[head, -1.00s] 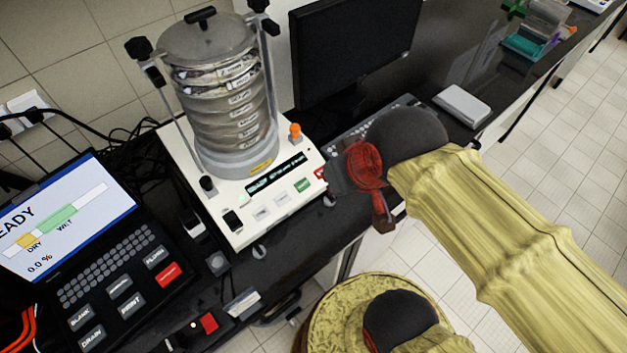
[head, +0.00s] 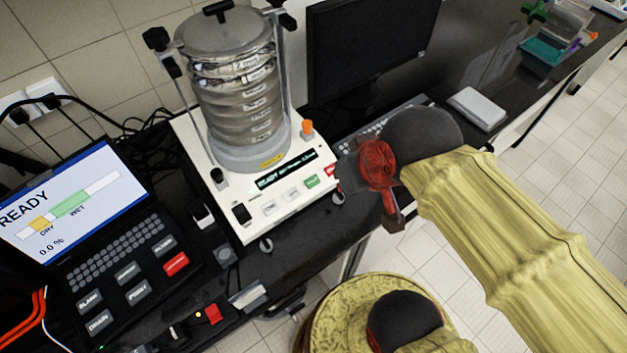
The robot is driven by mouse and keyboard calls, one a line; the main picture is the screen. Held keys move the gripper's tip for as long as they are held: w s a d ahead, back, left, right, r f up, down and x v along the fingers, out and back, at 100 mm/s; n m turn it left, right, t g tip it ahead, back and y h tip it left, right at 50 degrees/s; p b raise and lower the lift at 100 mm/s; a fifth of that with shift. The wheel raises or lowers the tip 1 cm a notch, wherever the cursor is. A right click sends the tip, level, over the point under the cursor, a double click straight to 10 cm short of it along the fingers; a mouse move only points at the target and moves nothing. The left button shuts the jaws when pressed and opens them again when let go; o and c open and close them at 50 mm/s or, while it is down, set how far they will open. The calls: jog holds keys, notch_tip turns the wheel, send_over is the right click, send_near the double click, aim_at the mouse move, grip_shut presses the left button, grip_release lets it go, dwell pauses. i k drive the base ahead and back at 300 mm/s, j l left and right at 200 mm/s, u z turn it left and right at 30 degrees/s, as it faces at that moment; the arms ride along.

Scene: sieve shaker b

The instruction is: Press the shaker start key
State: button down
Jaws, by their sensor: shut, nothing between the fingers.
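The sieve shaker (head: 205,150) stands on the dark bench with a stack of clear sieves on its white base. Its sloped front panel has a lit display (head: 285,170), a green key (head: 312,181), a red key (head: 331,170), two pale keys (head: 292,195) and a black switch (head: 241,213). The key lettering is too small to read surely. My gripper (head: 346,176) is shut and empty at the panel's right front corner, just right of the red key, partly overlapping it in the view. Whether it touches the base, I cannot tell.
A black instrument (head: 118,265) with a READY screen (head: 65,205) is at left. A dark monitor (head: 365,50) and keyboard (head: 365,133) stand behind my arm. An orange knob (head: 307,128) rises from the shaker base. A grey box (head: 477,108) lies right.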

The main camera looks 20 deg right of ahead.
aim_at(311, 182)
jog(key=k+j+z, duration=0.6)
jog(key=z, duration=0.25)
jog(key=k+j+z, duration=0.25)
jog(key=k+z, duration=0.15)
